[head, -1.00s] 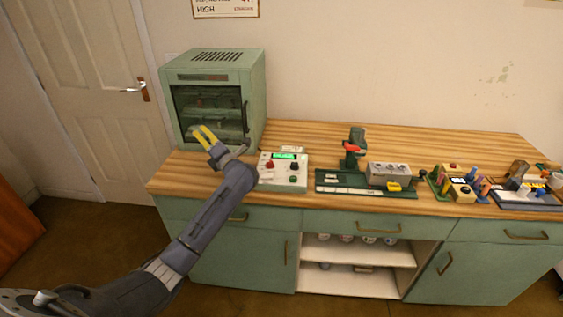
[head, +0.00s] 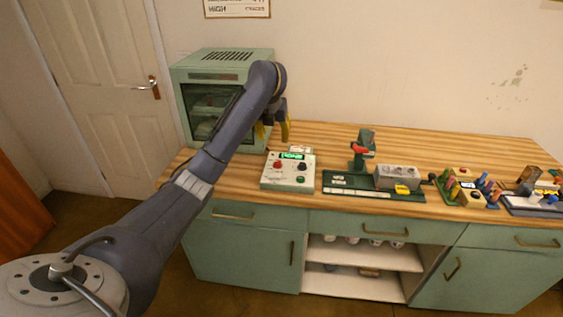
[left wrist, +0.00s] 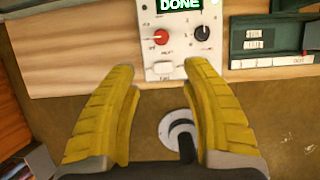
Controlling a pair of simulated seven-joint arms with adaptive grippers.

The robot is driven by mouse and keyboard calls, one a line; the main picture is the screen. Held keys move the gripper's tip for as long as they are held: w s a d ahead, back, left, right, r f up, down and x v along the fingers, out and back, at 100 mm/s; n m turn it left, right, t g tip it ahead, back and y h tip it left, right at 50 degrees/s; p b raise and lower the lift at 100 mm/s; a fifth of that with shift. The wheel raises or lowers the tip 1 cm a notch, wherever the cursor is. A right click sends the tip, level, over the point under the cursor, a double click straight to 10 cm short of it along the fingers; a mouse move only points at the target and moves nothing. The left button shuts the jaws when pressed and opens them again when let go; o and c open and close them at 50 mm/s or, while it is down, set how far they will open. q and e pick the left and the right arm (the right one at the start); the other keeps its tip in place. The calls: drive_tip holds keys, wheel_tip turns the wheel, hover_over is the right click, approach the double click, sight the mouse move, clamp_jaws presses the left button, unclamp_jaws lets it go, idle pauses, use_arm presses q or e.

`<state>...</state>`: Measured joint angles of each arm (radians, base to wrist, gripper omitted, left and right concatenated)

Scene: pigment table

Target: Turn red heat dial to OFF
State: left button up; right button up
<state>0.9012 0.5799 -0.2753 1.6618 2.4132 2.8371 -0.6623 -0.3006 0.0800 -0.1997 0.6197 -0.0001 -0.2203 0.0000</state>
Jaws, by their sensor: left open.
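The red heat dial (head: 278,165) is on the left of a pale control box (head: 266,184) on the counter. In the left wrist view the red dial (left wrist: 160,37) shows beyond my fingertips, roughly centred between them. A white pointer mark is on it, but the labels around it are too small to read. A green display (left wrist: 180,5) above it reads DONE. A black dial (left wrist: 202,33) sits to its right. My left gripper (head: 274,132) is open and empty, its yellow fingers pointing down near the box and apart from the dial. My right gripper is not in view.
A green oven-like cabinet (head: 222,58) stands behind my left arm at the counter's left end. Right of the box is a green tray with a red-handled stand (head: 362,150) and a grey block (head: 396,178). More coloured items are farther right. The back of the counter is clear.

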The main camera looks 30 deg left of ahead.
sight(278, 161)
use_arm(q)
drive_tip(key=x, duration=1.7)
drive_tip(key=shift+f, duration=0.15)
clamp_jaws()
idle(0.5)
